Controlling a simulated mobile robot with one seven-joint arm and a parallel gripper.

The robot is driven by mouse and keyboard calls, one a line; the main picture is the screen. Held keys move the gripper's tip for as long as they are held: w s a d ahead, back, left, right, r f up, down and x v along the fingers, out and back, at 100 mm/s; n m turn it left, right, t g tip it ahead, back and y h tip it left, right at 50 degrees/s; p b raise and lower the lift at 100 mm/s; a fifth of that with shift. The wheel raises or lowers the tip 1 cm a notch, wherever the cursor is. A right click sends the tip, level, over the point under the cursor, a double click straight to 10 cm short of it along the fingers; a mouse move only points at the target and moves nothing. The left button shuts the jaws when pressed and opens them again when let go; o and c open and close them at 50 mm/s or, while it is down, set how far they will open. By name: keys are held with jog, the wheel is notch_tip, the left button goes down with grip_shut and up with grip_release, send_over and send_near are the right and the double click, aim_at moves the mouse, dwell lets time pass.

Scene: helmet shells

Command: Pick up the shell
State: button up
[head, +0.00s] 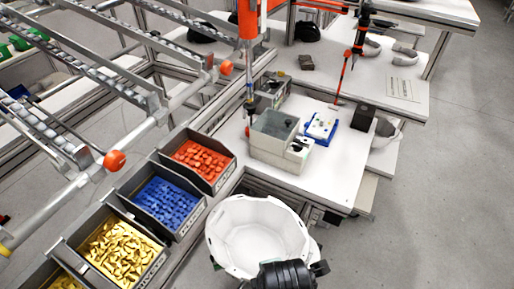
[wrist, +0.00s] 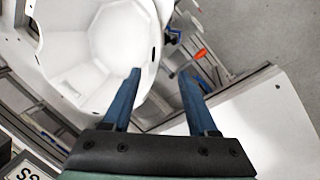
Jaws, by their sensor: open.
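The shell is a white, faceted, hollow helmet shell (head: 252,238) with its opening facing up, in the lower middle of the head view. It fills the upper left of the wrist view (wrist: 95,50). My gripper (wrist: 160,74) is open, with two blue fingers spread apart. In the wrist view the left finger overlaps the shell near its rim, and the right finger lies outside it, to the right. I cannot tell whether either finger touches the shell. In the head view my dark wrist is in front of the shell's lower right edge, and the fingers are hidden.
Bins of red (head: 202,160), blue (head: 166,202) and yellow pieces (head: 122,248) stand left of the shell. Behind it is a white workbench (head: 325,185) with a grey-green box (head: 274,135) and a blue-and-white fixture (head: 320,127). Open grey floor lies to the right.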

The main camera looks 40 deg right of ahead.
jog(key=shift+w+d+p+x, duration=0.15)
jog(key=shift+p+x, duration=0.25)
jog(key=shift+x, duration=1.7)
jog(key=shift+w+d+p+x, duration=0.15)
jog(key=shift+p+x, duration=0.25)
jog(key=shift+x, duration=1.75)
jog(key=shift+r, duration=0.1)
grip_shut()
jog(key=shift+r, duration=0.1)
